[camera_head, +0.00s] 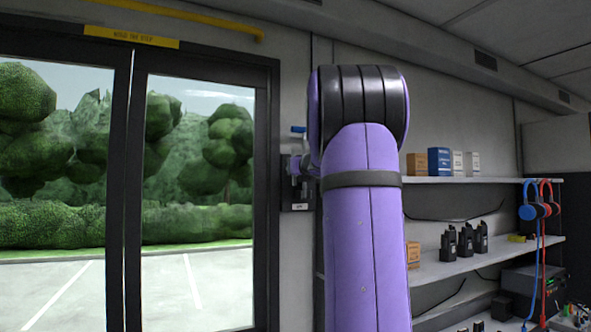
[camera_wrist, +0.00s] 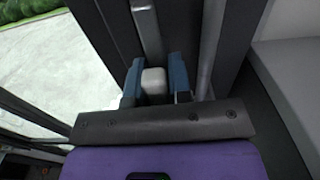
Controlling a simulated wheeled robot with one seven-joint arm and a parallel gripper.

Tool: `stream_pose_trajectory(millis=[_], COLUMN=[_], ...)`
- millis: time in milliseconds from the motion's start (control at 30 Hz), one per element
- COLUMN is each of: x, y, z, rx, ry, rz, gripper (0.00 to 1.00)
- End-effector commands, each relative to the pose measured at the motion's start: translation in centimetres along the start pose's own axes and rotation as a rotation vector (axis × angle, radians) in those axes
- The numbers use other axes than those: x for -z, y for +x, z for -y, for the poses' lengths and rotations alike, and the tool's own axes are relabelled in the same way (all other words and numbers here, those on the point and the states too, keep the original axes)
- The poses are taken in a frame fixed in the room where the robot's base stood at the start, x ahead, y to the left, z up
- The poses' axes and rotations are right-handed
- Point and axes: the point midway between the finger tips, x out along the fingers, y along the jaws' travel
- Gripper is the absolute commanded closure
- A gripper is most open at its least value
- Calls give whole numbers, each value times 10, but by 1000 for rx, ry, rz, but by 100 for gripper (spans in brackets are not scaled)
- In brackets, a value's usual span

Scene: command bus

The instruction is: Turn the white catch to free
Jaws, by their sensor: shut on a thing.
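The white catch (camera_wrist: 153,82) shows in the wrist view as a pale rounded block between the two blue fingers of my gripper (camera_wrist: 155,85). The fingers are shut on it, one on each side. A grey bar (camera_wrist: 147,30) runs up behind the catch. In the head view my purple arm reaches to a dark plate (camera_head: 300,200) on the wall beside the door. My gripper is mostly hidden there by my own arm, and the catch cannot be made out.
A glazed double door (camera_head: 195,200) with dark frames stands left of the plate. Shelves (camera_head: 470,180) with boxes, several radios (camera_head: 465,240) and hanging headsets (camera_head: 535,205) are at the right. A blue item (camera_head: 298,129) sits just above the plate.

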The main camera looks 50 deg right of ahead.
Motion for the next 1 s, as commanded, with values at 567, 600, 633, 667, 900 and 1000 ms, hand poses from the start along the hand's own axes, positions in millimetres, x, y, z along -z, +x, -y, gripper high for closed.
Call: stream_pose_trajectory(millis=[567,600,633,667,900,1000], x=[0,0,0,0,0,0], y=[0,0,0,0,0,0], z=[0,0,0,0,0,0], rx=[-1,-1,-1,-1,0,0], ry=[44,44,43,43,43,43], rz=[-1,-1,-1,-1,0,0], gripper=[100,100,79,72,57,57])
